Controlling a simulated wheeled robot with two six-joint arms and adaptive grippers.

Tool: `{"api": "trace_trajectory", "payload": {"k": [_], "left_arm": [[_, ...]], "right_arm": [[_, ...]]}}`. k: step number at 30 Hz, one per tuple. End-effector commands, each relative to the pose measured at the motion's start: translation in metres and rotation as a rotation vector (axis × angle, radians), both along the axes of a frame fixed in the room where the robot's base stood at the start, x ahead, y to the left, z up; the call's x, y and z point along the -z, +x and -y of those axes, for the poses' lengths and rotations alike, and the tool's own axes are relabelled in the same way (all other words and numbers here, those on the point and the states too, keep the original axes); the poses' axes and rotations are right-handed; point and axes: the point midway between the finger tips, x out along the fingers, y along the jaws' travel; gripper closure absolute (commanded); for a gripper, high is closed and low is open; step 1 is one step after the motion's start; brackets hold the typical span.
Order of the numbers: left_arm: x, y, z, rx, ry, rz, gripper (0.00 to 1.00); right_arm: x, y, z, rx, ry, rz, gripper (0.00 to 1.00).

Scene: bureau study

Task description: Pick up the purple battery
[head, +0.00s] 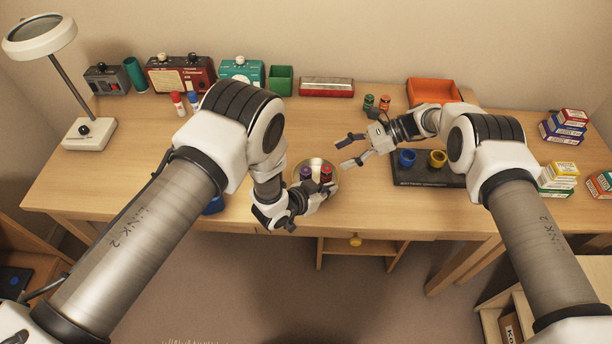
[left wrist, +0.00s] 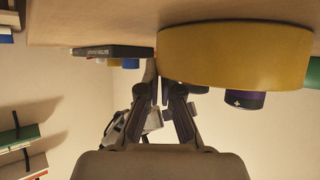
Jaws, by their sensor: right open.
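The purple battery (head: 306,172) stands in a round brass dish (head: 333,188) near the desk's front edge, beside a red battery (head: 326,172). In the left wrist view, which looks upside down, the purple battery (left wrist: 245,100) with a plus mark sticks out past the dish's yellow wall (left wrist: 235,55). My right gripper (head: 346,151) is open, apart from the batteries, up and right of the dish, fingers pointing left.
A black holder (head: 425,176) with a blue cup (head: 407,158) and a yellow cup (head: 438,158) lies to the right. Small boxes (head: 563,127) are stacked at far right.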

Motion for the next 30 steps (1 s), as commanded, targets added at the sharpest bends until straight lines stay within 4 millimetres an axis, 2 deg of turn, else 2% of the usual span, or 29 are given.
{"api": "trace_trajectory", "payload": {"k": [9,14,21,28,30], "left_arm": [[0.002,-0.001,0.000,0.001,0.002,-0.004,1.00],[0.002,-0.001,0.000,0.001,0.002,-0.004,1.00],[0.001,-0.001,0.000,0.002,0.001,-0.003,1.00],[0.001,-0.001,0.000,0.002,0.001,-0.003,1.00],[0.001,-0.001,0.000,0.002,0.001,-0.003,1.00]], "right_arm": [[0.030,-0.012,-0.050,-0.005,0.000,-0.005,0.37],[0.038,-0.015,-0.066,-0.004,-0.001,-0.005,0.37],[0.057,-0.023,-0.102,-0.005,0.000,-0.004,0.37],[0.059,-0.023,-0.105,-0.003,-0.001,-0.004,0.37],[0.059,-0.023,-0.105,-0.003,-0.001,-0.004,0.62]]}}
